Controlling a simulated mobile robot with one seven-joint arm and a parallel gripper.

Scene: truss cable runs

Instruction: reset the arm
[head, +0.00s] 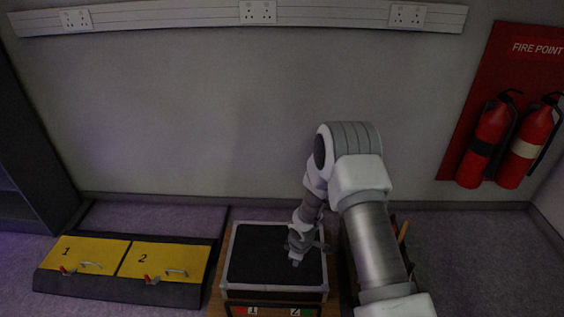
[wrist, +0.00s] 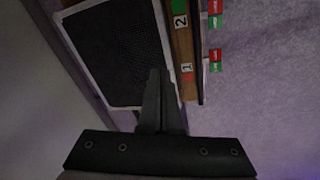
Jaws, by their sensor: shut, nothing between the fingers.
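My gripper (head: 296,261) is at the end of my arm, over the right part of a black-topped tray with a pale rim (head: 228,262). In the wrist view my gripper (wrist: 155,72) is shut, its two dark fingers together with nothing between them. The fingertips overlap the edge of the tray (wrist: 83,60) in that view. I cannot tell how high they are above it. My arm reaches in from the lower right of the head view and hides part of the area right of the tray.
Yellow lids marked 1 (head: 84,252) and 2 (head: 163,259) lie on a dark floor unit at left. Red fire extinguishers (head: 487,142) hang on a red board at right. A socket rail (head: 330,14) runs along the wall. The right floor (head: 470,255) is clear.

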